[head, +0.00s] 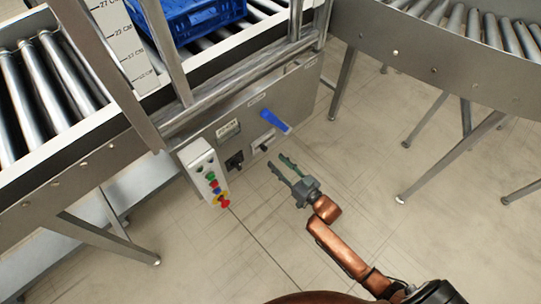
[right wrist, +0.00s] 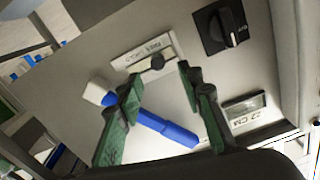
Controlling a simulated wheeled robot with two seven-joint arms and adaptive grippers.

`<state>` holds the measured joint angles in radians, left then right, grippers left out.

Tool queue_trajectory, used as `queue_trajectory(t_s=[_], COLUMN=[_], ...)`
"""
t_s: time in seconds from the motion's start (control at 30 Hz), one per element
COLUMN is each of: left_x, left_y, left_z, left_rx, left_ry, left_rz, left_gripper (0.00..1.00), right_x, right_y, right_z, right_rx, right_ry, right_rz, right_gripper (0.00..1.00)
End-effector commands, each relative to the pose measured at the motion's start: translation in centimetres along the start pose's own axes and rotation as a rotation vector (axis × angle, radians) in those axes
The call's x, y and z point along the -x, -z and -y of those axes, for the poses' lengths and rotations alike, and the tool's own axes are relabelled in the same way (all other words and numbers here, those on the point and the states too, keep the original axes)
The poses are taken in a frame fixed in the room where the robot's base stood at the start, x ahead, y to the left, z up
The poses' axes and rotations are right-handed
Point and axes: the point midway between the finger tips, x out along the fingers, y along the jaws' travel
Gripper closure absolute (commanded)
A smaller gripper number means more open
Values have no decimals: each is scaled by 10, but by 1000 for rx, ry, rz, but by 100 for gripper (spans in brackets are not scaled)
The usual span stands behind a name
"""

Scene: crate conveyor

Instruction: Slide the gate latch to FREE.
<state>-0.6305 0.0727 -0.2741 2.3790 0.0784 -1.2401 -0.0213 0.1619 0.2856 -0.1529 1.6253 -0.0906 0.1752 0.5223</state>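The gate latch is a small pale plate (right wrist: 133,63) with a dark round knob (right wrist: 157,62) on a slot, set in the grey panel. The lettering beside the slot is too small to read surely, so I cannot tell the knob's setting. In the head view the latch plate (head: 262,138) sits below the blue handle. My right gripper (head: 277,161) is open and empty in front of the panel. In the right wrist view its fingertips (right wrist: 158,76) stand apart on either side of the knob's line, with the knob just beyond them. My left gripper is not in view.
A blue lever handle (head: 275,121) projects from the panel close to the latch. A black rotary switch (head: 234,161) and a control box with coloured buttons (head: 203,168) are to the left. A blue crate (head: 190,22) rests on the rollers above. Open floor lies right of the panel.

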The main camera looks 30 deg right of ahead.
Motion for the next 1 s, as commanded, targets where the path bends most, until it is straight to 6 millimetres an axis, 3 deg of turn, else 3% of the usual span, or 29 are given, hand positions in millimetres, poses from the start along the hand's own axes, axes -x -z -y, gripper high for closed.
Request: queue_trajectory(t_s=[0.1,0.3,1.0], left_x=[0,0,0], left_y=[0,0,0], left_z=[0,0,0], left_rx=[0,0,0], left_ry=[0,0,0], left_rz=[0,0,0], left_gripper=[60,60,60], right_x=[24,48,54], right_y=[-1,0,-2], right_z=[0,1,1], right_rx=[-1,-1,-1], right_ry=[0,1,-2], right_rz=[2,0,6], right_gripper=[66,66,66])
